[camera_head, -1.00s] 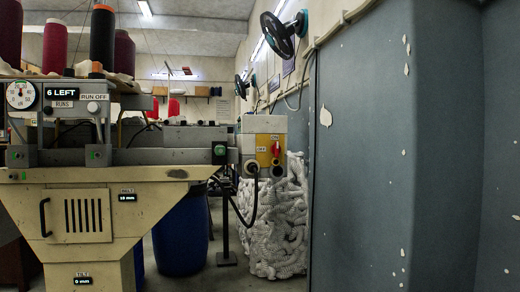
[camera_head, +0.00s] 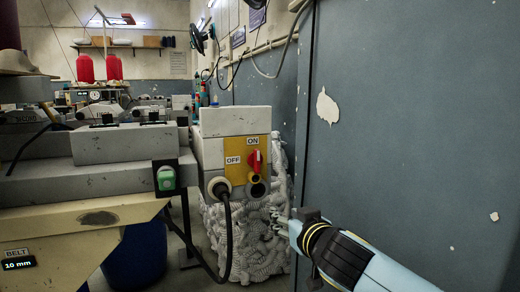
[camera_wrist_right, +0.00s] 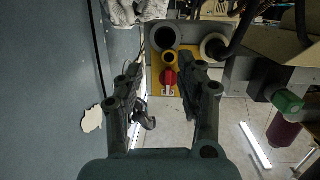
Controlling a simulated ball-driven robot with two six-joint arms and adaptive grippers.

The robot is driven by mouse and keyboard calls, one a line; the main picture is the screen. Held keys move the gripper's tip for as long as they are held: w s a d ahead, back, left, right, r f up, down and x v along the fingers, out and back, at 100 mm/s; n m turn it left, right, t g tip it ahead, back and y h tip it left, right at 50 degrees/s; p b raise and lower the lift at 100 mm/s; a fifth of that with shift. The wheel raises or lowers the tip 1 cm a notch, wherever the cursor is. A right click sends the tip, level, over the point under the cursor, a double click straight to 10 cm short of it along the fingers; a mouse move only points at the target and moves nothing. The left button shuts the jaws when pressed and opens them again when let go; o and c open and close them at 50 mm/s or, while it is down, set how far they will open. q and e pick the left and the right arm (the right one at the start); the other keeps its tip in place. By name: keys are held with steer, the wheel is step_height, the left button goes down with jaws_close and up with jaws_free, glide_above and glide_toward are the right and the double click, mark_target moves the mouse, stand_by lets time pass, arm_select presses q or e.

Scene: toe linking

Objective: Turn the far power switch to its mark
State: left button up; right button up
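The red power switch knob (camera_head: 255,160) sits on a yellow plate (camera_head: 238,174) on the front of a grey box. Its handle looks roughly upright, with the ON label above it and the OFF label to its left. In the wrist view the red knob (camera_wrist_right: 170,78) shows beyond and between my fingers. My right gripper (camera_head: 286,226) is low and to the right of the box, apart from the knob. In the wrist view my right gripper (camera_wrist_right: 161,72) is open, with nothing between its fingers. My left gripper is not in view.
White knitted goods (camera_head: 255,240) are heaped under and behind the box. A green button (camera_head: 166,178) is on the machine to the left. A blue-grey wall (camera_head: 400,130) stands close on the right.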

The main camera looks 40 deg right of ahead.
mark_target(258, 160)
steer(key=w+r+t+p, duration=0.2)
steer(key=w+r+t, duration=0.15)
steer(key=r, duration=0.55)
steer(key=shift+g+y, duration=0.4)
steer(key=shift+g, duration=0.05)
steer(key=x, duration=1.1)
steer(key=shift+w+d, duration=0.2)
steer(key=shift+w, duration=0.1)
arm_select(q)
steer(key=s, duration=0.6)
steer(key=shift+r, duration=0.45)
arm_select(e)
jaws_close()
